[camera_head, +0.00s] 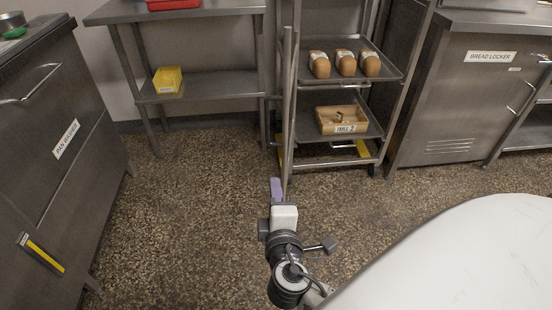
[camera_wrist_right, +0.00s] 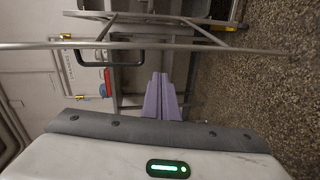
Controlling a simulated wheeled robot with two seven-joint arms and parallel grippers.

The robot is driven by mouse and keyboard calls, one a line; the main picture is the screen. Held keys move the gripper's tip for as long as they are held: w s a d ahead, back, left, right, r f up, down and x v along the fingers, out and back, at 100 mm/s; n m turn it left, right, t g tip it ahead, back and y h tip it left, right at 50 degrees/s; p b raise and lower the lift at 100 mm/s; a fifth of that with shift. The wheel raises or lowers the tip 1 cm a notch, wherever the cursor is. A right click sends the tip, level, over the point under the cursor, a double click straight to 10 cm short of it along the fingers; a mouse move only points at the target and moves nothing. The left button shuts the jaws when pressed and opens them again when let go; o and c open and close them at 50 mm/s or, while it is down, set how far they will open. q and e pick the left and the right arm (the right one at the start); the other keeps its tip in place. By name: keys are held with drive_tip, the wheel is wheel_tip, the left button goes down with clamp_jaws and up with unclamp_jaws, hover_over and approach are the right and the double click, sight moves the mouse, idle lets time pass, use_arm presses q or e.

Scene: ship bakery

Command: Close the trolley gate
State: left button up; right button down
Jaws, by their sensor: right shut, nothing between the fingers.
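The trolley (camera_head: 388,150) is a tall metal rack at the upper middle of the head view, holding trays. Its gate (camera_head: 287,110) shows almost edge-on as narrow upright bars at the trolley's left front, swung out towards me. My right gripper (camera_head: 276,186) has purple fingers and is shut and empty, beside the lower end of the gate's bars. In the right wrist view the gripper (camera_wrist_right: 161,98) points at a long metal gate bar (camera_wrist_right: 200,47) that crosses the picture, with a dark handle-like loop behind it. I cannot tell whether the fingers touch the gate. My left gripper is out of view.
Several loaves (camera_head: 344,64) lie on the upper tray, and a wooden box (camera_head: 341,120) sits on the lower one. A steel table (camera_head: 205,86) with a yellow bin (camera_head: 167,79) stands left of the trolley, and the bread locker (camera_head: 462,95) stands right. Speckled floor (camera_head: 185,215) is clear.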

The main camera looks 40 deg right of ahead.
sight(277, 145)
drive_tip(key=w+d+r, duration=0.1)
drive_tip(key=w+d, duration=0.1)
drive_tip(key=w, duration=0.1)
drive_tip(key=w+d+r+h, duration=0.1)
drive_tip(key=w+d, duration=0.1)
drive_tip(key=w+d+r+t+h, duration=0.1)
drive_tip(key=w+d+r, duration=0.1)
drive_tip(key=w+d, duration=0.1)
drive_tip(key=shift+w+b, duration=0.35)
drive_tip(key=shift+b, duration=0.05)
